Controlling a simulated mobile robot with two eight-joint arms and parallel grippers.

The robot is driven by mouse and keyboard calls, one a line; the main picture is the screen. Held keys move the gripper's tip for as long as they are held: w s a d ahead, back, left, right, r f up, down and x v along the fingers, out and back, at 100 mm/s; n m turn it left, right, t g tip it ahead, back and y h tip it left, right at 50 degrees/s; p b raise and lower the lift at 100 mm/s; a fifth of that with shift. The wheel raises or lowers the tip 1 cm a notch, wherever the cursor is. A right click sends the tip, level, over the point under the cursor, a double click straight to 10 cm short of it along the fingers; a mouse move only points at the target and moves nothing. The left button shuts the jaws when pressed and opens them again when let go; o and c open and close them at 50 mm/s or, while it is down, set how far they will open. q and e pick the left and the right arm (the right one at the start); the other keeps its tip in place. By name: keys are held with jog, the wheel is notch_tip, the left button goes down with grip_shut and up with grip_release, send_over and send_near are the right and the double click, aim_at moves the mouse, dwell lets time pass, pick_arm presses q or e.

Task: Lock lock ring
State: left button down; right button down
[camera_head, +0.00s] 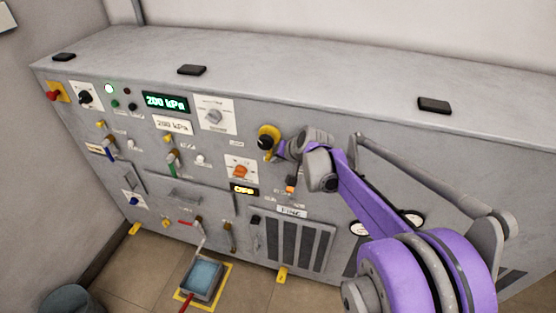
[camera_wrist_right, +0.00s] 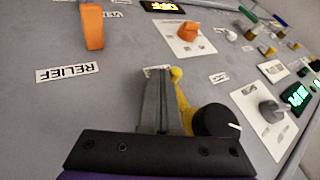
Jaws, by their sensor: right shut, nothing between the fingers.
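The lock ring (camera_head: 271,131) is yellow and sits around a black knob (camera_head: 265,142) on the front of the grey cabinet. In the right wrist view the yellow lock ring (camera_wrist_right: 179,88) shows beside my fingers, partly hidden behind them, and the black knob (camera_wrist_right: 215,122) with a white mark is to its right. My right gripper (camera_head: 281,148) is just right of the ring in the head view. In the wrist view its fingers (camera_wrist_right: 158,72) are closed together with nothing between them, close against the ring's yellow part. I cannot tell whether they touch. My left gripper is not in view.
The cabinet front holds an orange switch (camera_head: 240,171), a lit OFF display (camera_head: 244,190), a grey dial (camera_head: 214,116) and a pressure display reading 200 kPa (camera_head: 165,102). An orange handle (camera_wrist_right: 92,27) is near the RELIEF label (camera_wrist_right: 68,72). A blue-topped tray (camera_head: 203,276) is on the floor.

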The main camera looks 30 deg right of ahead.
aim_at(267, 160)
jog(key=w+a+t+y+b, duration=0.1)
jog(key=t, duration=0.1)
jog(key=w+a+f+m+t+y, duration=0.1)
jog(key=t, duration=0.1)
jog(key=shift+w+a+y+b, duration=0.1)
jog(key=shift+w+y+b, duration=0.1)
jog(key=shift+y+b, duration=0.2)
jog(key=shift+w+a+r, duration=0.3)
jog(key=shift+w+a, duration=0.4)
jog(key=shift+w, duration=0.2)
jog(key=shift+s+d+r+p, duration=0.4)
jog(key=shift+s+d+p, duration=0.05)
jog(key=shift+s+p, duration=0.1)
jog(key=shift+f, duration=0.15)
